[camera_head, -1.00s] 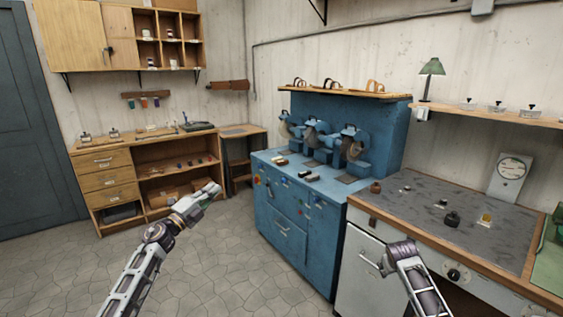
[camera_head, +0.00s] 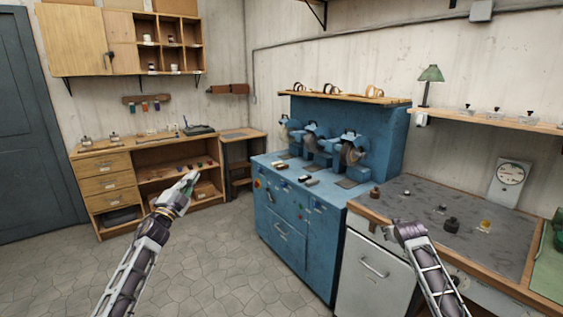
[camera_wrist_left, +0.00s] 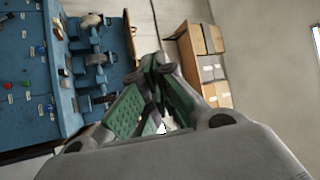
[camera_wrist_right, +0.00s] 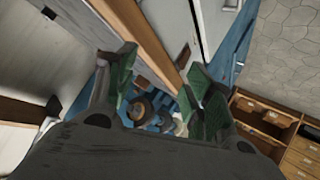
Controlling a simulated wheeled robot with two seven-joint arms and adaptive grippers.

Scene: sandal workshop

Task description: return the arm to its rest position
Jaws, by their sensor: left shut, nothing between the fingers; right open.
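My left gripper (camera_head: 188,182) is raised over the floor at the left of the head view, in front of the wooden workbench. The left wrist view shows its green-padded fingers (camera_wrist_left: 160,72) meeting at the tips with nothing between them. My right arm comes in at the bottom right, by the white cabinet. Its fingers are hard to make out in the head view. In the right wrist view my right gripper (camera_wrist_right: 160,68) has its green-padded fingers apart and empty. The grey worktop's wooden edge (camera_wrist_right: 135,35) runs close beside and beyond its fingers.
The blue grinding machine (camera_head: 285,225) stands in the middle, with its wheels above. The white cabinet (camera_head: 365,280) and grey worktop (camera_head: 440,205) with small pots are close to my right arm. The wooden workbench (camera_head: 105,185) is at the back left. The floor (camera_head: 215,270) between is clear.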

